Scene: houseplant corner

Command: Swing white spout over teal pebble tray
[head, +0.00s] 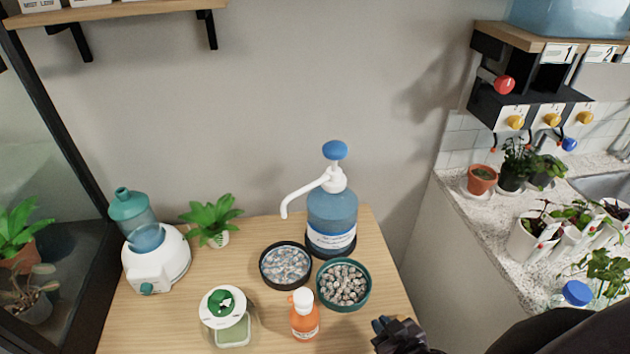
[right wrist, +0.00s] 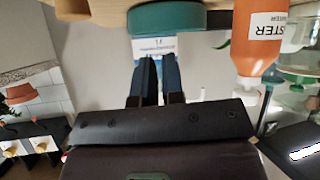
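The white spout (head: 306,191) sits on a blue pump bottle (head: 333,209) with a blue knob. It points left, and its tip hangs above and behind the black pebble tray (head: 263,278), apart from the teal one. The teal pebble tray (head: 369,289) holds grey pebbles in front of the bottle; its side shows in the right wrist view (right wrist: 165,18). My right gripper (head: 381,324) is at the table's front right, in front of the teal tray and touching nothing. Its fingers (right wrist: 159,58) look close together and empty. My left gripper is not in view.
An orange bottle (head: 304,322) stands close before the teal tray, with a green-lidded jar (head: 231,338) to its left. A white-and-teal humidifier (head: 156,258) and a potted plant (head: 211,218) stand further left. The space above the trays is free.

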